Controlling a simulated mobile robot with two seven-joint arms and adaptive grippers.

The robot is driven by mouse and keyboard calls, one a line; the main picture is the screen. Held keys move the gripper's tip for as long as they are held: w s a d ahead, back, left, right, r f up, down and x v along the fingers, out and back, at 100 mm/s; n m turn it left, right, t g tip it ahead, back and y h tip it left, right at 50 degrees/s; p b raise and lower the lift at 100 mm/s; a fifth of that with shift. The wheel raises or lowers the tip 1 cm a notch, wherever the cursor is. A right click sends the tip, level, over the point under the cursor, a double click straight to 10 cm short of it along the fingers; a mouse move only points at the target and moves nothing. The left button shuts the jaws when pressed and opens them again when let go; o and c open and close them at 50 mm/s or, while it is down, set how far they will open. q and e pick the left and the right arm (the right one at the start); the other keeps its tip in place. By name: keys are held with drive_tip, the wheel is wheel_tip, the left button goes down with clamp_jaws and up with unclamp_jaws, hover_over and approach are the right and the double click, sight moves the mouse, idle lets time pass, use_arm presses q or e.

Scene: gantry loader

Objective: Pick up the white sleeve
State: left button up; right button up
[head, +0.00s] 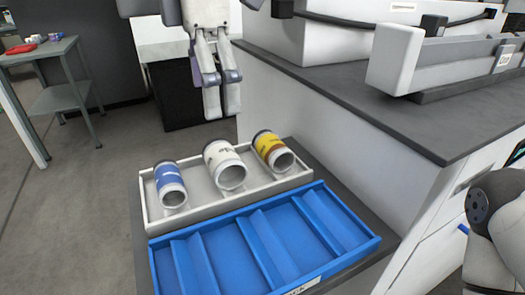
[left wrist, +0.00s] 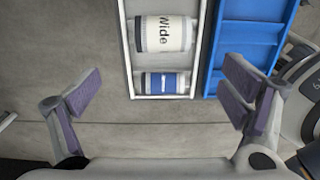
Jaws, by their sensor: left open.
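The white sleeve (head: 222,160) lies tilted in the middle of a light tray (head: 145,205), between a blue sleeve (head: 170,183) and a yellow sleeve (head: 270,147). In the left wrist view the white sleeve (left wrist: 165,34) shows dark lettering "Wide", with the blue sleeve (left wrist: 162,83) just below it. My left gripper (head: 222,108) is open and empty, above and behind the tray. In the left wrist view its spread fingers (left wrist: 161,93) are apart from every sleeve. My right gripper is out of view.
A blue divided tray (head: 372,243), its compartments empty, sits in front of the light tray. A white cabinet with a dark top (head: 445,115) stands close on the right. A green-grey side table (head: 50,50) with small items is at the far left. Floor to the left is clear.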

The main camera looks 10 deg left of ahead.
sight(223, 150)
use_arm(q)
drive_tip(key=f, duration=0.8)
drive_tip(key=d+f, duration=0.1)
drive_tip(key=f, duration=0.3)
drive_tip(key=c, duration=1.6)
